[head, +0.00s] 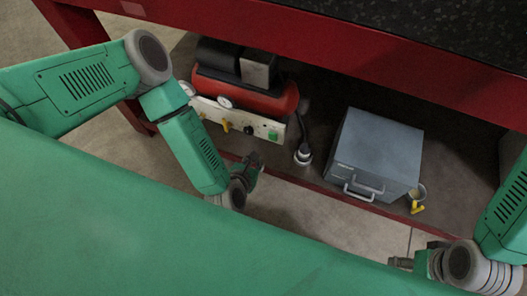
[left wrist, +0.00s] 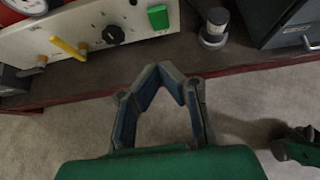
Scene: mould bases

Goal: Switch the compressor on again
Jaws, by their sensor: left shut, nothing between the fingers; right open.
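The compressor (head: 262,98) has a red tank and a pale front panel and stands on the shelf under the bench. Its panel (head: 228,116) carries gauges, a yellow lever, a black knob and a green switch (head: 272,134). In the left wrist view the green switch (left wrist: 158,16) is at the top, right of the black knob (left wrist: 113,35). My left gripper (head: 254,162) is shut and empty, in front of the shelf and apart from the panel; its fingertips (left wrist: 172,68) meet below the switch in the wrist view. My right gripper (head: 400,262) is open, at lower right.
A grey metal case (head: 375,150) with handles stands on the shelf right of the compressor. A black-and-silver cylinder (head: 302,155) stands between them. A small cup (head: 419,190) with a yellow piece is right of the case. The red bench beam (head: 340,45) hangs above the shelf.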

